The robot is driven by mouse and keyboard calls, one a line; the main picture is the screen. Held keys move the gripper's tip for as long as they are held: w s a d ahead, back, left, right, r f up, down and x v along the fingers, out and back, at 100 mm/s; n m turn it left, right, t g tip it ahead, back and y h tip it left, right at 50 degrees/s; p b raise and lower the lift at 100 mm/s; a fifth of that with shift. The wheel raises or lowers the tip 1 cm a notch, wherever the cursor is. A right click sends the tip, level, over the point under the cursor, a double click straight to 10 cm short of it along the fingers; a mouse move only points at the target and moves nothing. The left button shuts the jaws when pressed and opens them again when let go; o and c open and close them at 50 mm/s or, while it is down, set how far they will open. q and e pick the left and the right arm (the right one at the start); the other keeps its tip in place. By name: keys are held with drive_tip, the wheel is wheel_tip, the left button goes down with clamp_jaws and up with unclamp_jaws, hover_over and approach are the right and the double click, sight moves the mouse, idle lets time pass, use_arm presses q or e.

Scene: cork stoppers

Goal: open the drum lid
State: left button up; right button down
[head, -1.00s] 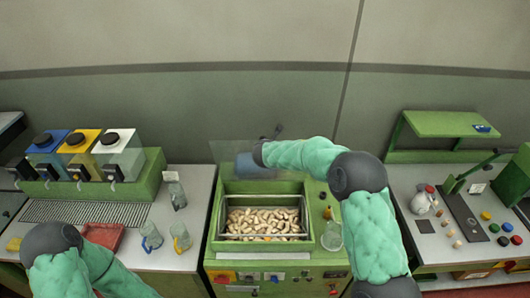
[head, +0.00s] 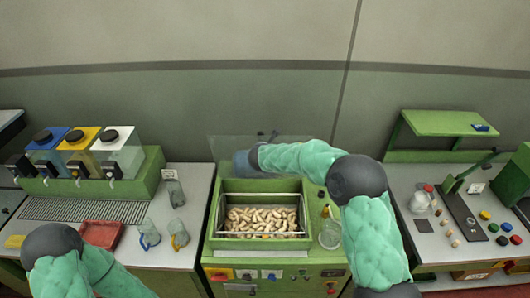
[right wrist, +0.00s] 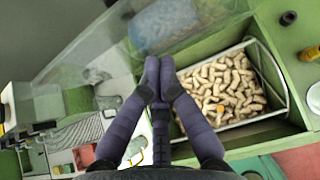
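The drum is a green box (head: 212,222) at the middle of the head view, with a wire-edged basket full of cork stoppers (head: 262,221). Its clear lid (head: 222,148) stands raised at the back of the box, with the opening uncovered. The lid also crosses the right wrist view as a glassy sheet (right wrist: 90,55). My right gripper (right wrist: 159,62) has its fingertips together beside the lid and the basket. I see nothing between the fingers; contact with the lid is unclear. In the head view the right gripper is mostly hidden behind its wrist. My left arm shows at lower left; its gripper is out of view.
A glass beaker (head: 330,236) stands at the drum's right edge. The right counter holds a press (head: 470,178) and several coloured caps.

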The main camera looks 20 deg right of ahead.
drive_tip(key=s+a+r, duration=0.1)
drive_tip(key=s+r, duration=0.5)
drive_tip(key=r, duration=0.3)
drive_tip(key=s+a+f+m+g+y, duration=0.2)
drive_tip(key=s+f+m, duration=0.35)
drive_tip(key=f, duration=0.45)
drive_tip(key=s+a+f+m+g+y, duration=0.1)
drive_tip(key=s+a+f+m+g, duration=0.2)
drive_tip(key=s+f, duration=0.5)
drive_tip(key=s+a+f+m+g+y, duration=0.2)
drive_tip(key=s+f+m, duration=0.25)
drive_tip(key=f, duration=0.75)
drive_tip(key=s+f+m+g+y, duration=0.1)
drive_tip(key=s+f+m, duration=0.3)
drive_tip(key=s+m, duration=0.4)
drive_tip(key=s+a+f+m+g, duration=0.1)
drive_tip(key=s+f+m, duration=0.3)
drive_tip(key=s+m, duration=0.35)
drive_tip(key=s+f+m+g+y, duration=0.1)
drive_tip(key=s+f+m, duration=0.4)
drive_tip(key=s+m, duration=0.3)
use_arm(q)
wheel_tip(320, 180, down, 26)
drive_tip(key=b, duration=2.5)
drive_tip(key=shift+s, duration=0.2)
use_arm(e)
wheel_tip(320, 180, down, 24)
drive_tip(key=w+a+n, duration=0.1)
drive_tip(key=shift+w+a, duration=0.35)
